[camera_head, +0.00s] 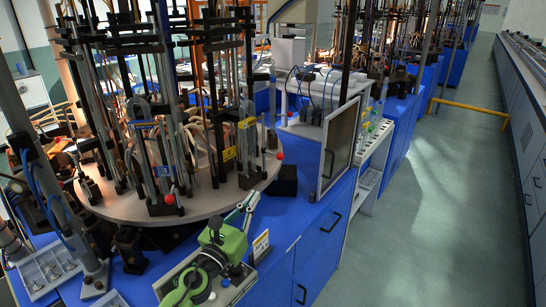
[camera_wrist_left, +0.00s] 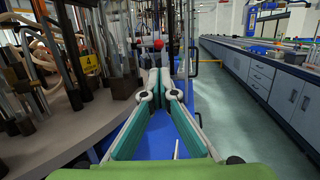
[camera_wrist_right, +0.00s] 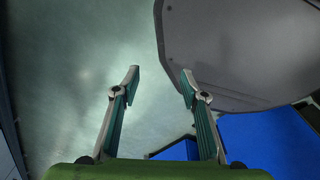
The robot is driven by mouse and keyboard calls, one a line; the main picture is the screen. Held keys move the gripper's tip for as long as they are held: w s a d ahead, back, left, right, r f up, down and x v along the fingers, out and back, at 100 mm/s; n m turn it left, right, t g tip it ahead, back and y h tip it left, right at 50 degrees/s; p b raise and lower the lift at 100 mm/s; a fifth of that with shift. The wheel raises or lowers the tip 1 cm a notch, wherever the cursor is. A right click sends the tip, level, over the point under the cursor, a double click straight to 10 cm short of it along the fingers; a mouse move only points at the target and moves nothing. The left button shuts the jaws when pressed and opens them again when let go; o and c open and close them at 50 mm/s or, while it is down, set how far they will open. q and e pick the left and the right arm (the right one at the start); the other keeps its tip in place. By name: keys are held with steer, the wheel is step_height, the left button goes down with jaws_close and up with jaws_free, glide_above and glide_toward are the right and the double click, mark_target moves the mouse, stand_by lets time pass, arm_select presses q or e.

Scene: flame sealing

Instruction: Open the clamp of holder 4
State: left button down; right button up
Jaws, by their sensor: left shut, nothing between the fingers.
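Holder 4 stands at the right of the round turntable (camera_head: 120,208), with black and grey upright rods and a yellow label (camera_head: 228,154). The label reads 4 in the left wrist view (camera_wrist_left: 91,62). A red ball knob (camera_head: 279,155) sits at the rim to the right of the label. It also shows in the left wrist view (camera_wrist_left: 158,45), beyond my fingertips. My left gripper (camera_head: 250,198) is shut and empty, in front of the turntable and apart from the knob. My right gripper (camera_wrist_right: 160,74) is open and empty. It is not seen in the head view.
Another red knob (camera_head: 169,198) is on the front of the turntable. A framed panel (camera_head: 340,145) stands at the right of the blue cabinet (camera_head: 318,240). A metal tray (camera_head: 48,272) is at the lower left.

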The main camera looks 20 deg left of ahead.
arm_select(q)
glide_toward(279, 159)
steer(key=x, duration=0.6)
steer(key=shift+w+a+b, duration=0.1)
steer(key=shift+w+b, duration=0.15)
steer(key=shift+b, duration=0.1)
steer(key=shift+w, duration=0.3)
arm_select(e)
steer(key=shift+s+f, duration=0.4)
steer(key=shift+s, duration=0.15)
arm_select(q)
steer(key=shift+w+r+y, duration=0.1)
steer(key=shift+y, duration=0.3)
arm_select(e)
steer(key=shift+s+d, duration=0.1)
steer(key=shift+d, duration=0.25)
